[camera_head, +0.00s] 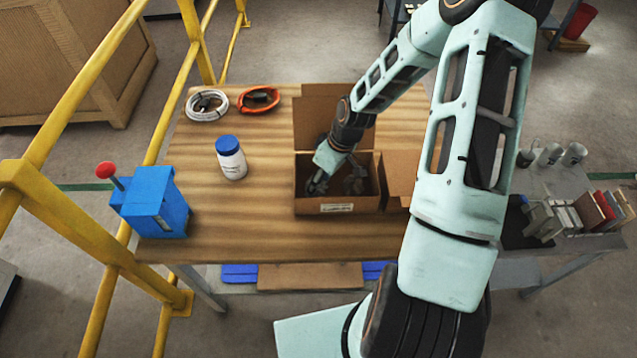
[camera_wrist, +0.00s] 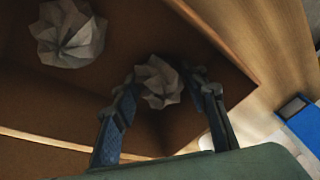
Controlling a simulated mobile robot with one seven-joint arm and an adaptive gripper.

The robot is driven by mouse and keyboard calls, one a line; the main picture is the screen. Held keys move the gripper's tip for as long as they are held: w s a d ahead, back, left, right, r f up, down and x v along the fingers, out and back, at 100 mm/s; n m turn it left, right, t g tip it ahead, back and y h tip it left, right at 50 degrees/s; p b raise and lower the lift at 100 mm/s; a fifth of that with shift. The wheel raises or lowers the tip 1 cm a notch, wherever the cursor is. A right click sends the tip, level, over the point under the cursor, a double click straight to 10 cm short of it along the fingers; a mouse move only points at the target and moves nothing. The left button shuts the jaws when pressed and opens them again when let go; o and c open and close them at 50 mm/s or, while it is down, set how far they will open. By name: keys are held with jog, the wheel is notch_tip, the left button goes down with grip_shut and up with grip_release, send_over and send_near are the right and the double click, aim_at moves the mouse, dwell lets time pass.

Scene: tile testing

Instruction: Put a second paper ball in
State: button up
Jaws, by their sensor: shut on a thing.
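An open cardboard box (camera_head: 310,207) stands on the wooden table with its flaps folded out. My gripper (camera_head: 319,184) reaches down into the left part of the box. In the wrist view my gripper (camera_wrist: 160,88) is shut on a grey crumpled paper ball (camera_wrist: 158,82), held between its two fingers inside the box (camera_wrist: 215,42). Whether that ball touches the box floor is unclear. Another paper ball (camera_wrist: 70,33) lies in the box, apart from the fingers. It also shows as a grey shape in the head view (camera_head: 355,184).
A white bottle with a blue cap (camera_head: 230,158) and a blue device with a red knob (camera_head: 157,203) stand left of the box. White (camera_head: 207,105) and orange (camera_head: 258,99) cable coils lie at the back. A side table (camera_head: 560,185) with mugs is at right.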

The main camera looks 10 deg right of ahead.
jog(key=o, duration=0.3)
jog(key=shift+f, duration=0.15)
jog(key=o, duration=0.5)
jog(key=p+v, duration=0.1)
jog(key=v, duration=1.1)
jog(key=shift+d, duration=0.1)
